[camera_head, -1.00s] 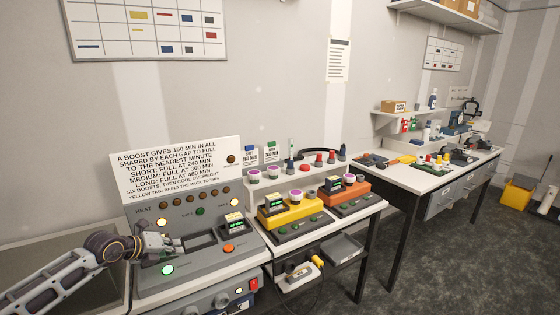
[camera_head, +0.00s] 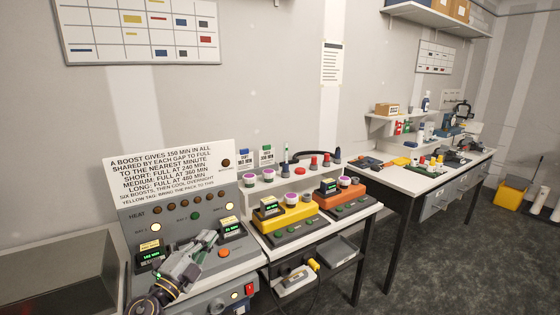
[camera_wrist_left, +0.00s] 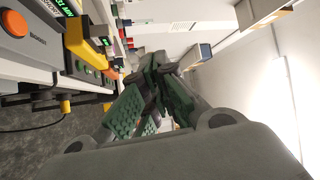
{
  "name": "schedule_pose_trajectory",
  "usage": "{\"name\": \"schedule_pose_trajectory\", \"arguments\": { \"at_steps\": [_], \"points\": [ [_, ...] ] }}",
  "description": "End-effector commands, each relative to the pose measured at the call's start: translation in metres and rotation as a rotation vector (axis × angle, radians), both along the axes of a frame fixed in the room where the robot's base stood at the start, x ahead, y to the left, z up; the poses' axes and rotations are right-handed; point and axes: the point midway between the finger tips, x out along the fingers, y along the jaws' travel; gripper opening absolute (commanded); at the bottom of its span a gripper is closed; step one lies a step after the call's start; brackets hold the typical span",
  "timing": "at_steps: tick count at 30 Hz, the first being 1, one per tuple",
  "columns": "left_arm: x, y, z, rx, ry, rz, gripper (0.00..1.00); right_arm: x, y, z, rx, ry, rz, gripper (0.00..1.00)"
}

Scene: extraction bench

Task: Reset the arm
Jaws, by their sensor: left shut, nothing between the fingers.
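My left gripper (camera_head: 207,240) is over the right part of the grey charging console (camera_head: 186,213), between its two lit display packs. In the left wrist view its green-padded fingers (camera_wrist_left: 155,88) are together with nothing between them. One pack with a green display (camera_head: 150,254) sits in the left bay, and another (camera_head: 231,229) sits in the right bay. The arm hides part of the console's middle and front. The right gripper is not in view.
A yellow charger (camera_head: 286,218) and an orange charger (camera_head: 341,197) stand on the bench to the right. A sign board (camera_head: 172,170) rises behind the console. A grey basin (camera_head: 70,275) is at the left. An orange button (camera_wrist_left: 14,23) shows in the left wrist view.

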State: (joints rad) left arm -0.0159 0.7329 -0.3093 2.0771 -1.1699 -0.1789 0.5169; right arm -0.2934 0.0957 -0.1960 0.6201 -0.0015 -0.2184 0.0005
Motion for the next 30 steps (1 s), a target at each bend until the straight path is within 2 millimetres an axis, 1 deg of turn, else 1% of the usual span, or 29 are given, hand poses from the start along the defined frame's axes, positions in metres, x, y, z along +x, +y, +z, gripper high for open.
{"name": "schedule_pose_trajectory", "arguments": {
  "at_steps": [4, 7, 11, 14, 18, 22, 26, 30],
  "points": [
    [-0.007, 0.015, -0.006, -0.156, 0.050, 0.111, 0.00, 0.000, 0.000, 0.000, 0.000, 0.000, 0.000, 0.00],
    [-0.013, 0.027, -0.014, -0.251, 0.096, 0.191, 0.00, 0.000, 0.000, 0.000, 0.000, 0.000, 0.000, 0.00],
    [-0.022, 0.043, -0.031, -0.365, 0.174, 0.299, 0.00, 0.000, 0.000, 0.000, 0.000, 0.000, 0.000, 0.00],
    [-0.032, 0.055, -0.049, -0.446, 0.245, 0.381, 0.00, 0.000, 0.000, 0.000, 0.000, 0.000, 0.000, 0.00],
    [-0.050, 0.068, -0.078, -0.545, 0.365, 0.491, 0.00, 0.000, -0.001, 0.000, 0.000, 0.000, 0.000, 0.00],
    [-0.071, 0.076, -0.109, -0.624, 0.492, 0.588, 0.00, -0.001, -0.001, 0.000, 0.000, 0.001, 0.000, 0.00],
    [-0.097, 0.077, -0.141, -0.693, 0.636, 0.676, 0.00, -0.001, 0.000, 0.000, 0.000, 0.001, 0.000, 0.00],
    [-0.130, 0.074, -0.173, -0.751, 0.804, 0.758, 0.00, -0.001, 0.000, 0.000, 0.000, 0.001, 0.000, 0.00]
  ]
}}
